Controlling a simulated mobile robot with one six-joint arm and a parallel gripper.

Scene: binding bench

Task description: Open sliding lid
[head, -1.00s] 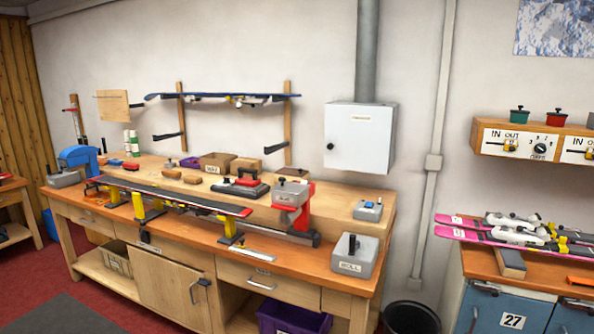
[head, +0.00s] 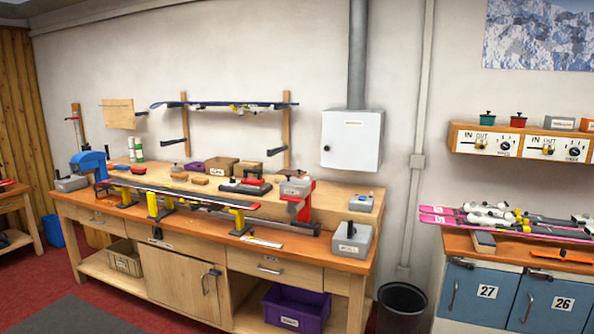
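My gripper is not in view. A grey box (head: 352,240) with a black knob on top stands at the front right corner of the wooden bench (head: 325,258); its label is too small to read surely. Another grey box (head: 71,184) with a dark knob is at the bench's far left end. All look closed. I cannot tell which of them has the sliding lid.
A ski lies base up on yellow supports (head: 237,220) along the bench, between a blue vise (head: 89,163) and a red clamp (head: 302,203). A black bin (head: 401,306) stands between the bench and the blue cabinets (head: 477,290). Pink skis (head: 470,222) lie on top. Grey mat (head: 75,318) is clear.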

